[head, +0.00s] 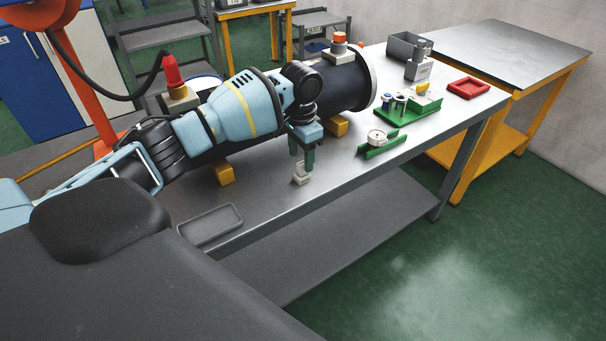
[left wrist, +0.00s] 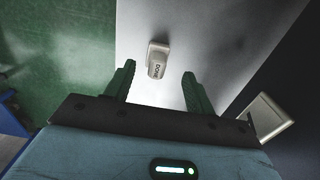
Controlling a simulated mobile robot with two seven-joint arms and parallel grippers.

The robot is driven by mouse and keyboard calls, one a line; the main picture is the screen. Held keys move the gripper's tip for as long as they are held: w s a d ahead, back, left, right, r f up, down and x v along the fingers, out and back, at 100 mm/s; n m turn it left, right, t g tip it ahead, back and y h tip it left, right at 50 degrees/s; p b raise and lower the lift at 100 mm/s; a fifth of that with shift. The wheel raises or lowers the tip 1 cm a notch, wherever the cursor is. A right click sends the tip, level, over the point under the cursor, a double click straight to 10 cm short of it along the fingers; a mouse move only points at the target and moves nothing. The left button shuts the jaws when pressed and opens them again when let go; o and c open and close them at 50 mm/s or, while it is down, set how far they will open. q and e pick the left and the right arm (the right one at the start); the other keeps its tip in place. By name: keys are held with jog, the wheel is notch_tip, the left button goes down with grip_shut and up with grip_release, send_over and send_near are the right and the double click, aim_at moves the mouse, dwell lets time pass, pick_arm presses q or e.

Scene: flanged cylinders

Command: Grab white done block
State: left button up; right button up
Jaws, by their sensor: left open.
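The white block (left wrist: 157,62) marked DONE lies on the grey table in the left wrist view, ahead of and between the fingertips. In the head view the white block (head: 301,173) sits on the table near its front edge. My left gripper (head: 302,158) points down just above it, its green fingers partly in front of the block. In the left wrist view my left gripper (left wrist: 158,82) is open, with nothing between its fingers. The right gripper is not in view.
A dark flanged cylinder (head: 343,83) lies behind my gripper on yellow supports (head: 225,174). To the right are a green holder with a gauge (head: 377,141), a green fixture (head: 408,109) and a red tray (head: 468,88). A grey tray (head: 210,224) lies at the front left.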

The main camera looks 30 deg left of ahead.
aim_at(302, 163)
pick_arm(q)
jog(key=shift+d+f, duration=0.2)
jog(key=shift+f, duration=2.35)
jog(key=shift+r, duration=0.1)
jog(key=c, duration=1.2)
